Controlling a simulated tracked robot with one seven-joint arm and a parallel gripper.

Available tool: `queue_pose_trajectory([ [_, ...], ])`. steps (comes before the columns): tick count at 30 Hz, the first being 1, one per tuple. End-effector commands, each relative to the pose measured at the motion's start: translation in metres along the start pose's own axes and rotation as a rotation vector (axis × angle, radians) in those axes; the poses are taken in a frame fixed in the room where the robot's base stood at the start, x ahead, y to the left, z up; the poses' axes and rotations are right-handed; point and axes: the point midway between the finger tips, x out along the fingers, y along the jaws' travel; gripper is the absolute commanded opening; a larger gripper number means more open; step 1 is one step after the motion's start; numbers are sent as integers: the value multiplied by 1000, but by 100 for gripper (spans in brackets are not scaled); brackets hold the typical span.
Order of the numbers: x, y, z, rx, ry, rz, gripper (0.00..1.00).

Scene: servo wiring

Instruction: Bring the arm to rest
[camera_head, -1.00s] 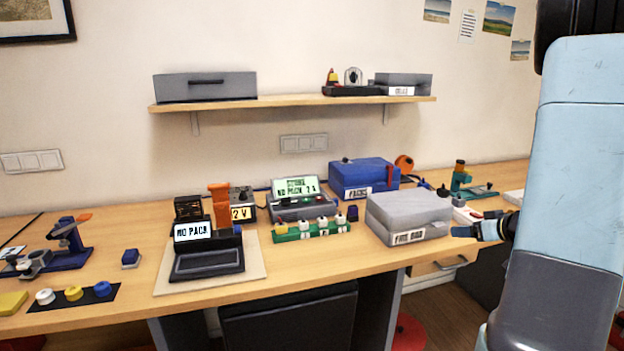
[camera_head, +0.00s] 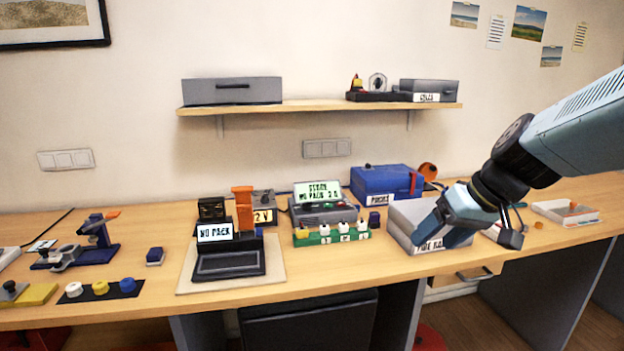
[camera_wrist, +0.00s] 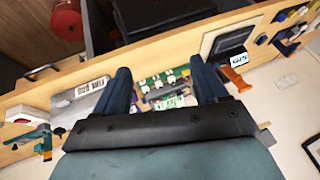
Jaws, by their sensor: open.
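My gripper (camera_head: 445,236) is at the right of the head view, in front of the grey box with a white label (camera_head: 402,217) and hiding part of it. My pale blue arm reaches in from the right edge. In the wrist view my gripper (camera_wrist: 166,80) shows two dark blue fingers spread well apart with nothing held between them. The green strip with several knobs (camera_wrist: 163,77) shows beyond the gap between the fingers. I cannot tell whether the gripper touches the grey box.
The blue box (camera_head: 385,183) stands behind the grey box. A small dark screen device (camera_head: 228,262) sits on a pale mat (camera_head: 187,287) at centre. A shelf (camera_head: 300,107) runs along the wall above.

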Motion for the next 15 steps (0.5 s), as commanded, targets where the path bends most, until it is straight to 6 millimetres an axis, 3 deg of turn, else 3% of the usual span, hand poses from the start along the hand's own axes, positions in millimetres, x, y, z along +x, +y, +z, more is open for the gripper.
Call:
queue_pose_trajectory([
  [6,-28,-21,30,43,-13,181,72],
  [15,-56,-28,51,114,58,368,72],
])
